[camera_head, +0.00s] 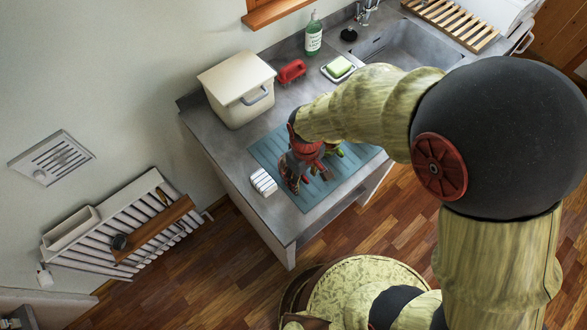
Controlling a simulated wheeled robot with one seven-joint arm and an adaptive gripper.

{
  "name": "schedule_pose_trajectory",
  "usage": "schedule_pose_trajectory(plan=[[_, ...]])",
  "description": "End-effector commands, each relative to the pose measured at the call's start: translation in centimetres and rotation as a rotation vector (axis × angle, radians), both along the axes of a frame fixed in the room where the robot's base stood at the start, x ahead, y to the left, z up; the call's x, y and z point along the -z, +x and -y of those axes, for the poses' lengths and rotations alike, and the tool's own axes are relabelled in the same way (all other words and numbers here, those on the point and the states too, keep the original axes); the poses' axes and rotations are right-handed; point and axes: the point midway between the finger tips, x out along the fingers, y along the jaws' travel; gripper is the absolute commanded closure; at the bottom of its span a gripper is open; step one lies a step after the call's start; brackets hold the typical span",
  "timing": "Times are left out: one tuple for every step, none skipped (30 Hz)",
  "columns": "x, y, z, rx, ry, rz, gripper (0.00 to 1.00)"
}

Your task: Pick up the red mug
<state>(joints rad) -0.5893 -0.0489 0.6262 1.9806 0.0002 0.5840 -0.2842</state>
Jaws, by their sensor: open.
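My gripper (308,178) is open and points down over the blue-grey ribbed mat (262,151) on the counter. Its red and dark parts hide most of what lies beneath it. I cannot make out a clear red mug there. A small red object (291,71) lies on the counter behind the mat, between the cream bin and the soap dish, apart from my gripper. It is too small to tell whether it is a mug or a brush.
A cream lidded bin (237,89) stands at the counter's back left. A white ribbed block (263,182) sits at the mat's left edge. A green bottle (313,37), a dish with a green sponge (338,68) and a sink (405,45) are farther back.

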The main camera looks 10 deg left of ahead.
Motion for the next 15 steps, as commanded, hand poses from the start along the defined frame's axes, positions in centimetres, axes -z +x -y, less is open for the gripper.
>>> schedule_pose_trajectory(plan=[[0.0,0.01,0.0,0.0,0.0,0.0,0.53],[-0.01,0.03,0.0,0.0,0.001,0.001,0.55],[0.0,0.03,0.0,0.0,0.001,0.001,0.57],[-0.01,0.03,0.0,0.0,0.001,0.001,0.59],[-0.01,0.03,0.0,0.0,0.001,0.001,0.6],[-0.01,0.03,0.0,0.0,0.001,0.001,0.63],[-0.01,0.03,0.0,0.0,0.001,0.001,0.64],[-0.01,0.03,-0.01,0.0,0.001,0.001,0.66],[-0.01,0.03,-0.01,0.0,0.001,0.001,0.68],[-0.01,0.03,-0.01,0.0,0.0,0.001,0.7],[-0.01,0.04,0.0,0.0,0.0,0.001,0.72],[-0.01,0.04,0.0,0.0,0.0,0.001,0.74],[-0.01,0.04,0.0,0.0,0.001,0.001,0.76],[-0.01,0.04,0.0,0.0,0.001,0.001,0.77],[-0.01,0.04,0.0,0.0,0.001,0.001,0.8]])
